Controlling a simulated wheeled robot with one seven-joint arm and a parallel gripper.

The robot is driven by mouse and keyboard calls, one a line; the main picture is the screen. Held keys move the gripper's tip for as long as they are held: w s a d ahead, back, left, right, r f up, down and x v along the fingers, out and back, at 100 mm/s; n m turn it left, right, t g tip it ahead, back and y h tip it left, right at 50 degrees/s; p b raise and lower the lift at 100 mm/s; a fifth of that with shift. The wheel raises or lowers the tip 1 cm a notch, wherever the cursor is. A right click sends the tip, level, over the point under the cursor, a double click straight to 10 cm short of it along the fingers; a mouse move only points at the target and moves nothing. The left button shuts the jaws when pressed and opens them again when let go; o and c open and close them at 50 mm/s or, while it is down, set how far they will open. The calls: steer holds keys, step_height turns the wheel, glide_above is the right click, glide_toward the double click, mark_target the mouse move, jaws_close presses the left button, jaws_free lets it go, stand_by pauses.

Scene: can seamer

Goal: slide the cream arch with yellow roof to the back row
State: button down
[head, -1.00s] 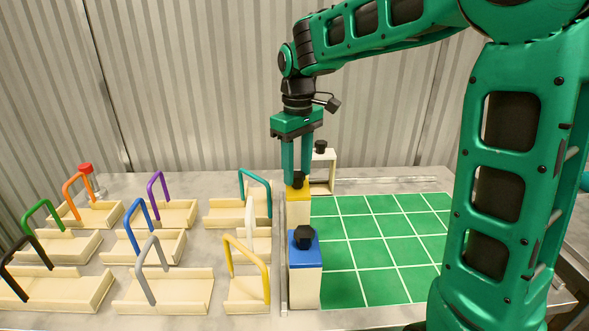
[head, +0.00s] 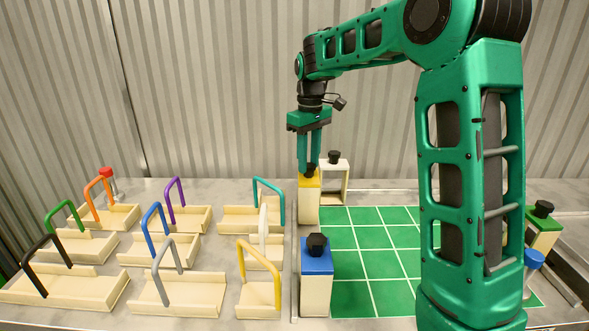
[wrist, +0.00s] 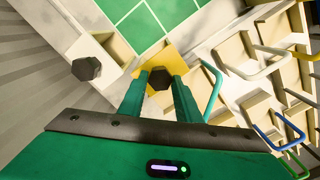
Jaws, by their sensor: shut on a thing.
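The cream arch with yellow roof (head: 309,207) stands upright at the left edge of the green grid, towards the back. My gripper (head: 310,168) points down and is shut on the black knob on its roof. In the wrist view the knob (wrist: 159,79) sits between the fingertips, over the yellow roof (wrist: 178,58). The arch's base appears to rest on the table. A cream arch with white roof (head: 333,180) and black knob stands just right of it and slightly farther back. Its knob also shows in the wrist view (wrist: 87,69).
A blue-roofed block (head: 316,275) stands nearer, in the same left column. Cream trays with coloured handles (head: 190,290) fill the left. The green grid (head: 370,240) is clear in the visible part. A green-roofed block (head: 541,225) stands at right, beyond my arm.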

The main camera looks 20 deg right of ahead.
steer(key=shift+w+d+r, duration=0.15)
steer(key=shift+w+d, duration=0.05)
steer(key=shift+w, duration=0.1)
steer(key=c, duration=1.3)
jaws_free()
step_height(320, 180, up, 11)
steer(key=shift+f, duration=0.2)
